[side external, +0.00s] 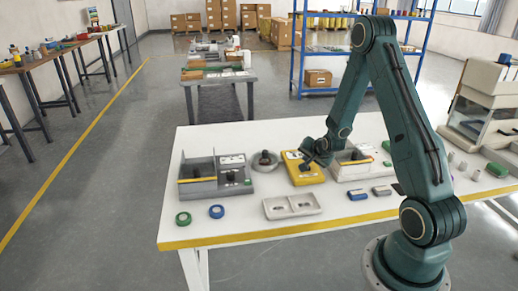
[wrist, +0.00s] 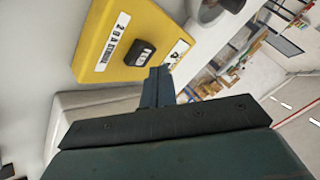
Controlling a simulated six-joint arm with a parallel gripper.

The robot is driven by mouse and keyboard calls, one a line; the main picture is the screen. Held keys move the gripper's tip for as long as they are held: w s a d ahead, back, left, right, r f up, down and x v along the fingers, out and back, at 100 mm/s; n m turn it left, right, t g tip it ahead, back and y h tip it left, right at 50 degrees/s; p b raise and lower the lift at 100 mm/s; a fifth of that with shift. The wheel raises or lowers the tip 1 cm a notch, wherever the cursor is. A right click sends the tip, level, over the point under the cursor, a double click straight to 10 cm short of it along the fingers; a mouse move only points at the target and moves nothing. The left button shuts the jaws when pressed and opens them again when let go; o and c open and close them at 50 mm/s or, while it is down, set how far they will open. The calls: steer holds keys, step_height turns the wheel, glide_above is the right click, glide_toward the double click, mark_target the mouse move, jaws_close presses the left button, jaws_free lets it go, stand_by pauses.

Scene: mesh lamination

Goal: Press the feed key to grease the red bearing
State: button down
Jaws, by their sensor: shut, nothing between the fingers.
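A yellow box (side external: 297,178) stands on the white table, and it fills the upper middle of the wrist view (wrist: 105,45). A black key (wrist: 141,53) with a small white marking sits on its top between printed white labels. My gripper (wrist: 158,72) is shut and empty. Its fingertips are just below the key in the wrist view; whether they touch the box I cannot tell. In the side external view my gripper (side external: 307,162) is over the yellow box and hides part of its top. I cannot make out a red bearing in either view.
A grey tray unit (side external: 235,187) and a round grey piece with a black knob (side external: 265,161) stand left of the box. A light unit (side external: 345,172) is close on its right. A shallow two-well tray (side external: 292,207) lies in front.

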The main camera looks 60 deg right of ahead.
steer(key=shift+r, duration=2.3)
steer(key=shift+r, duration=0.1)
stand_by(0.9)
step_height(320, 180, up, 4)
steer(key=shift+f, duration=0.2)
steer(key=shift+f, duration=0.1)
stand_by(0.4)
steer(key=shift+f, duration=4.35)
steer(key=shift+f, duration=0.4)
